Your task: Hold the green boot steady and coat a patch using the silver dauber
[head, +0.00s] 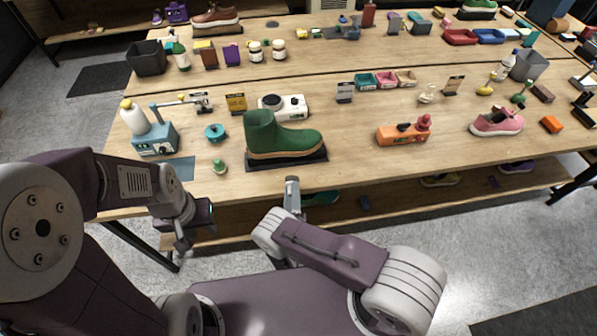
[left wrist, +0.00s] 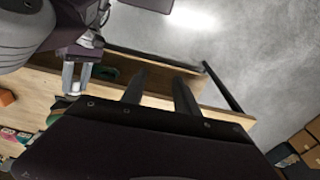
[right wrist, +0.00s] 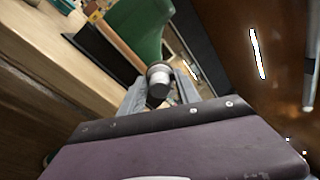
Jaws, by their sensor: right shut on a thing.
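The green boot (head: 273,136) stands upright on a dark mat (head: 318,155) near the table's front edge, toe to the right. Part of it shows in the right wrist view (right wrist: 143,28). My right gripper (head: 292,184) is in front of the boot, just off the table edge. In the right wrist view it is shut on the silver dauber (right wrist: 159,83), a short grey cylinder, apart from the boot as far as I can tell. My left gripper (head: 184,240) hangs low left of it, in front of the table. In the left wrist view its fingers (left wrist: 160,85) are apart and empty.
Left of the boot are a teal jar (head: 214,132), a small green-topped item (head: 219,167) and a blue box (head: 156,138). A white device (head: 284,104) stands behind it. An orange box (head: 402,134) and a pink sneaker (head: 497,122) are to the right.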

